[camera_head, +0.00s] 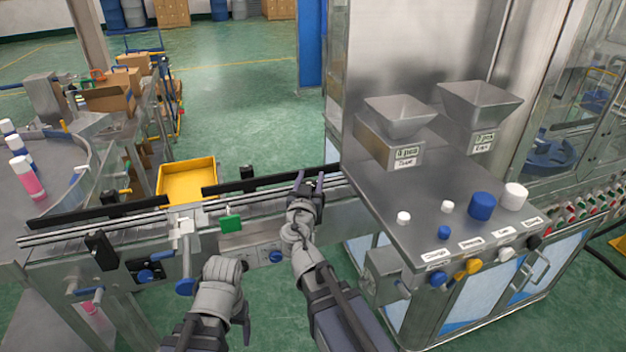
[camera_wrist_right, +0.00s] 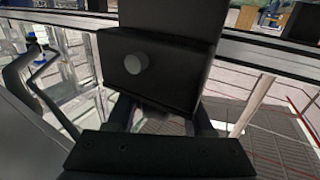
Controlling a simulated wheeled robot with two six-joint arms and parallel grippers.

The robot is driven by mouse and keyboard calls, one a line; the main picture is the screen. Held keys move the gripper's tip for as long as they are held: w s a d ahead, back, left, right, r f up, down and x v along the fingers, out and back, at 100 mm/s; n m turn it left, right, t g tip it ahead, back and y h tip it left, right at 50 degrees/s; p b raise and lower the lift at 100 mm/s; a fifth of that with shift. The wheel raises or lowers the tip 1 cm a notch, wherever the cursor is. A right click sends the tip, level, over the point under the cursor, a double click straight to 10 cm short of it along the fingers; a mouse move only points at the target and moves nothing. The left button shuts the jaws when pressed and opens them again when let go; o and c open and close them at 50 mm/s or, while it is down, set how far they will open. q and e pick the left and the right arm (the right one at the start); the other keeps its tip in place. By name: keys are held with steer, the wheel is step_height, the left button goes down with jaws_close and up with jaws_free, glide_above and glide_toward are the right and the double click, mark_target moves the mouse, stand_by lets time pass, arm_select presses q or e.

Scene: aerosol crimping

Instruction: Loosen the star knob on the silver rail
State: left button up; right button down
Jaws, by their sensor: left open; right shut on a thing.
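The silver rail (camera_head: 130,224) runs across the front of the conveyor in the head view. My right gripper (camera_head: 308,183) is at the right part of this rail, near the machine table. In the right wrist view, a black block (camera_wrist_right: 175,88) with a grey round face (camera_wrist_right: 136,64) fills the space before the gripper, which is shut on it. I cannot make out a star shape there; the fingers and block hide the contact. My left gripper (camera_head: 244,318) is open, low in front of the conveyor and apart from the rail.
Blue knobs (camera_head: 186,287) and a green block (camera_head: 231,224) are on the conveyor front. A yellow bin (camera_head: 188,181) is behind the rail. The steel machine table (camera_head: 425,208), with caps and hoppers, stands close to the right of my right gripper.

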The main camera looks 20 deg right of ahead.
steer(key=n+y, duration=0.1)
steer(key=y, duration=0.1)
steer(key=n+t+y, duration=0.1)
steer(key=y, duration=0.1)
steer(key=n+y, duration=0.2)
steer(key=shift+w+a+t, duration=0.1)
steer(key=shift+a+t, duration=0.2)
steer(key=shift+a, duration=0.1)
steer(key=shift+a+n+y, duration=0.1)
steer(key=shift+n+y, duration=0.2)
steer(key=shift+y, duration=0.2)
steer(key=shift+a+n+y, duration=0.2)
steer(key=shift+n+y, duration=0.5)
steer(key=shift+y, duration=0.4)
steer(key=shift+a+n+y, duration=0.15)
steer(key=shift+n+y, duration=0.55)
steer(key=shift+y, duration=0.4)
steer(key=shift+c, duration=1.4)
jaws_free()
steer(key=shift+h, duration=0.3)
